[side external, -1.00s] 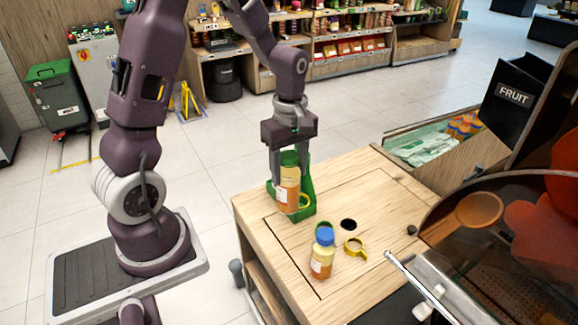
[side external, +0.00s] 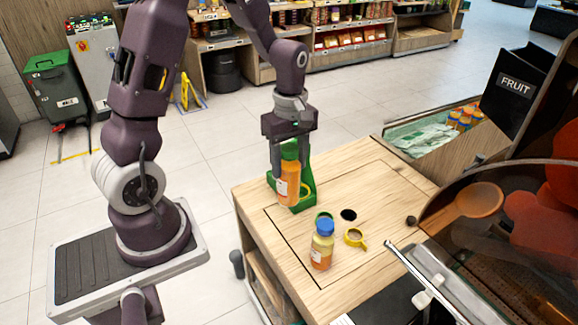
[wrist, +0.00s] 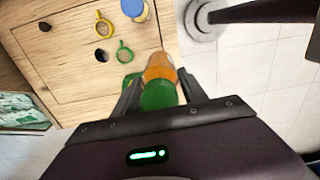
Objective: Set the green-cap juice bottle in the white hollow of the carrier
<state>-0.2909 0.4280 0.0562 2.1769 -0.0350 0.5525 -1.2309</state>
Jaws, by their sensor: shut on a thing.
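The juice bottle (side external: 289,187) is orange with a pale label and hangs upright below my gripper (side external: 291,168). Its green cap (wrist: 159,96) shows in the wrist view between the two fingers of my gripper (wrist: 158,86), which is shut on the bottle. The green carrier (side external: 308,186) stands on the wooden counter right beside and behind the bottle. The bottle and a finger cover much of the carrier. I cannot see its white hollow, nor tell whether the bottle's base touches carrier or counter. Only a small green piece of the carrier (wrist: 131,80) shows in the wrist view.
A blue-cap juice bottle (side external: 322,245) stands nearer the front of the counter (side external: 385,190). A yellow ring (side external: 355,237), a green ring (side external: 323,215) and a dark hole (side external: 348,215) are close by. The juicer (side external: 535,220) is at the right.

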